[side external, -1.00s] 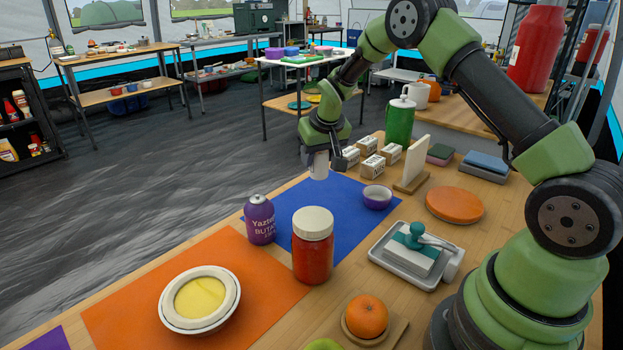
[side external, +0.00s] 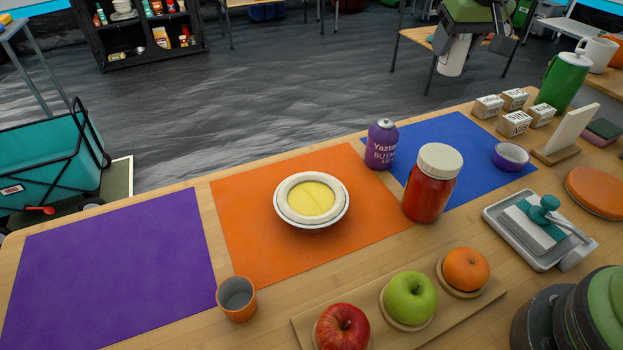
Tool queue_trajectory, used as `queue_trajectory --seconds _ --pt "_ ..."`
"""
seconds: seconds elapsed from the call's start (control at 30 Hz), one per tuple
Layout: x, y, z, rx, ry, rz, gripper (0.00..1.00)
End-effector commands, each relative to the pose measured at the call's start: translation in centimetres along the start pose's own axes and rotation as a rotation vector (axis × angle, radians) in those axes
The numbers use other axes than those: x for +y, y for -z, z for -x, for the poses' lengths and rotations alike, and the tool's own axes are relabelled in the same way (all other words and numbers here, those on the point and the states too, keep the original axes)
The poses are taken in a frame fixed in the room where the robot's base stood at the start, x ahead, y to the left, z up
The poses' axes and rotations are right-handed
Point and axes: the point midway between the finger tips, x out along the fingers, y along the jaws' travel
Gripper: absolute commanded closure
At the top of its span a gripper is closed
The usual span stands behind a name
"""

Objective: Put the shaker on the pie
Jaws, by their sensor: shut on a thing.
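The pie (side external: 311,198) has a yellow filling in a round white dish and sits on the orange mat (side external: 238,226). My gripper (side external: 458,42) is at the top right of the side view, partly cut off by the frame edge. It is shut on a small pale shaker (side external: 452,60), which hangs nearly upright in the air. The shaker shows above and behind the far edge of the blue mat (side external: 455,135), well to the right of the pie. Its top is hidden by the gripper.
A purple butane can (side external: 381,146) and a red jar with a cream lid (side external: 431,184) stand right of the pie. A purple bowl (side external: 510,157) and small boxes (side external: 515,122) are farther right. Fruit and an orange cup (side external: 237,298) stand in front. The purple mat (side external: 115,265) is empty.

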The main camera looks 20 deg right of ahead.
Motion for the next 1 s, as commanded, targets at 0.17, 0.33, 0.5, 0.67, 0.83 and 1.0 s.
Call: queue_trajectory --seconds 0.17,0.33,0.5,0.67,0.83,1.0 --pt "-5.7 -0.7 0.2 0.002 0.091 0.218 0.8" --pt "-13.4 -2.6 1.0 0.004 0.221 0.526 0.8" --pt "-21.1 -5.9 2.5 0.005 0.361 0.859 0.8" --pt "-25.1 -8.4 3.6 0.005 0.442 1.057 0.8" --pt "-27.6 -10.3 4.5 0.005 0.496 1.188 0.8" --pt "-28.2 -11.4 3.1 0.001 0.51 1.224 0.8"
